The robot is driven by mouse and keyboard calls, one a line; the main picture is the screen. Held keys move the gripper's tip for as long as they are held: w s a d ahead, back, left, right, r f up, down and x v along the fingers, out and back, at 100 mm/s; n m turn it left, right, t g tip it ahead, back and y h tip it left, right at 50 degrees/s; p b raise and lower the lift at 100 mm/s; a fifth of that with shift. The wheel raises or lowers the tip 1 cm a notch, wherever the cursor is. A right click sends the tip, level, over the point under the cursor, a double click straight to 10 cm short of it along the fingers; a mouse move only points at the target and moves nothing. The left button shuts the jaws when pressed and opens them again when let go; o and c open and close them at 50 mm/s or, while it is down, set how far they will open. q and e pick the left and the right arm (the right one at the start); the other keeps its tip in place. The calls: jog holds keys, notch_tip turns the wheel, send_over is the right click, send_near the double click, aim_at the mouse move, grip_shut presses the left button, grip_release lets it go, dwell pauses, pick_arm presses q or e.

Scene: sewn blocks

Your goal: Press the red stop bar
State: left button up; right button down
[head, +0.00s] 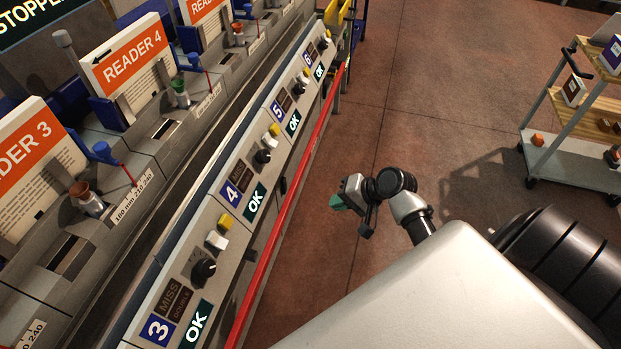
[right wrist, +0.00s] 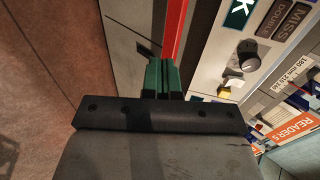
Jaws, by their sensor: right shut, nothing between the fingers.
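The red stop bar (head: 262,266) is a long thin rail along the front edge of the sloped console, running from the bottom of the head view up to the far end. It also shows in the right wrist view (right wrist: 174,30), passing just beyond the fingertips. My right gripper (head: 338,203) has green fingertips and is shut and empty. In the head view it is to the right of the bar, with a gap of floor between. In the right wrist view the fingertips (right wrist: 161,76) overlap the bar's lower end; contact cannot be told there. My left gripper is not in view.
The console (head: 215,263) carries numbered panels, OK labels, black knobs and yellow and white switches. Orange-headed reader cards (head: 135,55) stand behind it. A shelf cart (head: 575,170) stands at the right. The brown floor (head: 440,110) between is clear.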

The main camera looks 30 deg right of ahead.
aim_at(285, 207)
jog(key=x, duration=0.4)
jog(key=r+b+x, duration=0.1)
jog(key=x, duration=0.2)
jog(key=w+a+x, duration=0.1)
jog(key=x, duration=0.3)
jog(key=shift+w+a+b, duration=0.15)
jog(key=shift+b, duration=0.15)
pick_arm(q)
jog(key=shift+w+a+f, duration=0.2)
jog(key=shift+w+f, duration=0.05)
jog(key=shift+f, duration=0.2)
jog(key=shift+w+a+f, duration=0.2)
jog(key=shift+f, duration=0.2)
pick_arm(e)
jog(key=shift+w+a, duration=0.4)
jog(key=shift+w, duration=0.05)
jog(key=shift+w+a+r+p, duration=0.2)
jog(key=shift+w+a+p, duration=0.25)
jog(key=shift+w+a, duration=0.2)
jog(key=shift+w+f, duration=0.1)
jog(key=shift+f, duration=0.1)
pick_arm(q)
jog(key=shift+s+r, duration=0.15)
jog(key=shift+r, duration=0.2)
